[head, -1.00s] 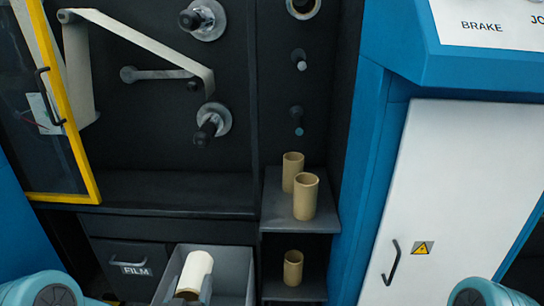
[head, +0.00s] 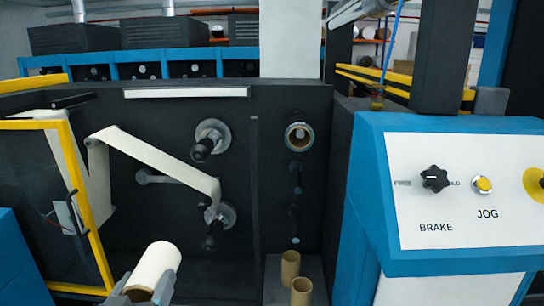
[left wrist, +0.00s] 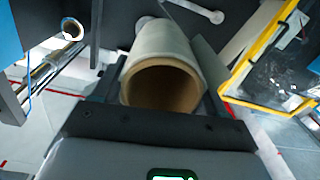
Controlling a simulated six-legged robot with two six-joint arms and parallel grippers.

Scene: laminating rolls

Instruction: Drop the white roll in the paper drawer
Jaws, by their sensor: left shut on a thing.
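The white roll (head: 157,268), with a brown cardboard core, shows at the bottom left of the head view, tilted, in front of the dark machine face. My left gripper (head: 142,290) is shut around it, with one finger on each side. In the left wrist view the roll (left wrist: 165,50) lies between the fingers of my left gripper (left wrist: 160,86), its open core end facing the camera. The paper drawer is not in the head view now, and I cannot make it out in the left wrist view. My right gripper is not in view.
Brown cores (head: 290,268) stand on a shelf at the bottom centre. A web of white paper (head: 160,165) runs past dark spindles (head: 205,147). A yellow-framed door (head: 82,205) is at the left. A blue console with a brake knob (head: 434,179) stands at the right.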

